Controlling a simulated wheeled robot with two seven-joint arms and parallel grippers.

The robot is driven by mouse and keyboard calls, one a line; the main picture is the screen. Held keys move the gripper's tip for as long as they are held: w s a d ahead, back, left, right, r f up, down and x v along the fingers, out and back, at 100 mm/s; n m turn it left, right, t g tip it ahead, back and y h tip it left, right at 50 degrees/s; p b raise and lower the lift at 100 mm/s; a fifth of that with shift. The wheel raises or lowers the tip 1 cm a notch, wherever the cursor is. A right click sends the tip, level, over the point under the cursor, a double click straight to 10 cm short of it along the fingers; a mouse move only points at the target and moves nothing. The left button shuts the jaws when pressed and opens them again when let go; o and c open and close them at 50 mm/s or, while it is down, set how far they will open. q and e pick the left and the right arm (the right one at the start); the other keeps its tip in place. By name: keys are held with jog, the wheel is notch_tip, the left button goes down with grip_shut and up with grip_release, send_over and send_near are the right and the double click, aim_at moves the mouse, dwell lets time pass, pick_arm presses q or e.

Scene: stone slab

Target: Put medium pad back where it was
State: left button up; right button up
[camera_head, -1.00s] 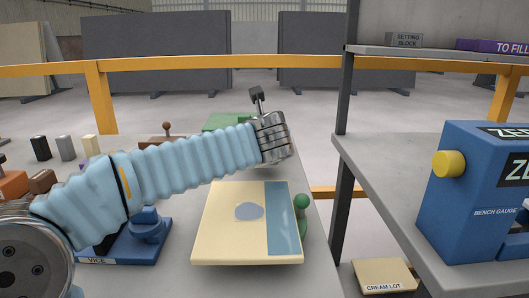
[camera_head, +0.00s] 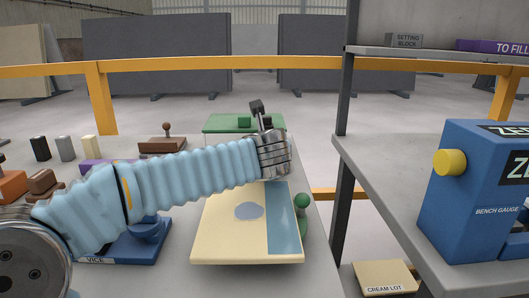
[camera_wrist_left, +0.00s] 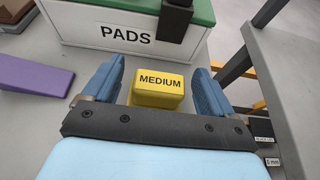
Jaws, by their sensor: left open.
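The yellow medium pad (camera_wrist_left: 157,88), labelled MEDIUM, sits on the grey bench in the left wrist view, in front of the box labelled PADS (camera_wrist_left: 112,38). My left gripper (camera_wrist_left: 159,67) is open, with one blue finger on each side of the pad. A gap shows between the pad and each finger. In the head view my left wrist (camera_head: 272,152) hides the fingers and the pad. The green-topped pads box (camera_head: 222,124) shows behind the arm. My right gripper is in neither view.
A cream board (camera_head: 235,245) with a blue strip lies on the bench near the wrist, beside a green knob (camera_head: 301,201). A blue vice (camera_head: 125,248) stands left. A purple wedge (camera_wrist_left: 32,75) lies left of the fingers. A shelf with a blue bench gauge (camera_head: 465,215) is right.

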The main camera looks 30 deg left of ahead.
pick_arm(q)
jog(key=shift+r, duration=0.3)
jog(key=v, duration=1.2)
jog(key=shift+f, duration=0.2)
